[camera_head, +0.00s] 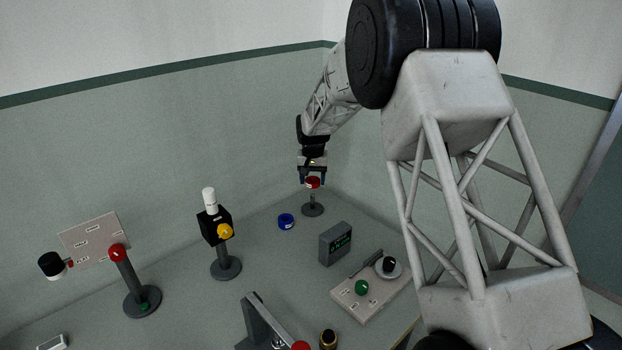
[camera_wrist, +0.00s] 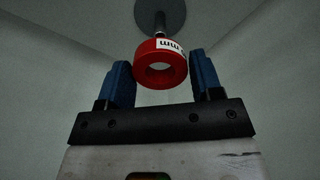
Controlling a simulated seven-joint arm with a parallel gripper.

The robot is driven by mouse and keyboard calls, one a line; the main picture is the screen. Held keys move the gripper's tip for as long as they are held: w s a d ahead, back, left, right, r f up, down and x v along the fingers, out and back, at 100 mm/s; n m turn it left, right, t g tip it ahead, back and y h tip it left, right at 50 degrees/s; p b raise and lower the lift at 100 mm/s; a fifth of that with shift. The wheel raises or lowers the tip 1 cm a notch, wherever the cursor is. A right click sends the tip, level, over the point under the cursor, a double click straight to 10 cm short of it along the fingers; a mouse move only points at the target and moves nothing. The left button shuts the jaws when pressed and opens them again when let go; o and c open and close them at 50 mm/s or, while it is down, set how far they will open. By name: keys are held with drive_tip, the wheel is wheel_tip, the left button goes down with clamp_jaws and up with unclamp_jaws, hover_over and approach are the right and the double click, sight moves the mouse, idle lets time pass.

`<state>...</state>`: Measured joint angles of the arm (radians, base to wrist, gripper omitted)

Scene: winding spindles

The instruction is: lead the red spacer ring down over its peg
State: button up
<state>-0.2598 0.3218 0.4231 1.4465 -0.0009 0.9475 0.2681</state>
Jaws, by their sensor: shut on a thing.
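The red spacer ring (camera_head: 313,183) is held between the blue fingers of my gripper (camera_head: 312,179), just above its peg. In the wrist view the red ring (camera_wrist: 146,51) has a white label and sits between the two fingertips (camera_wrist: 161,68). The peg (camera_head: 312,201) stands upright on a round dark base. In the wrist view the peg's metal shaft (camera_wrist: 160,21) runs up behind the ring's far edge, and no peg shows through the ring's hole. The exact gap between ring and peg top is hard to tell.
A blue ring (camera_head: 286,221) lies on the table left of the peg. A black block on a stand (camera_head: 214,228) is further left. Walls rise behind the peg.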

sight(312, 208)
drive_tip(key=shift+f, duration=0.35)
drive_tip(key=shift+f, duration=4.25)
drive_tip(key=shift+f, duration=0.2)
drive_tip(key=o, duration=1)
drive_tip(key=shift+o, duration=0.2)
drive_tip(key=shift+r, duration=0.15)
drive_tip(key=shift+r, duration=3.8)
drive_tip(key=shift+r, duration=0.1)
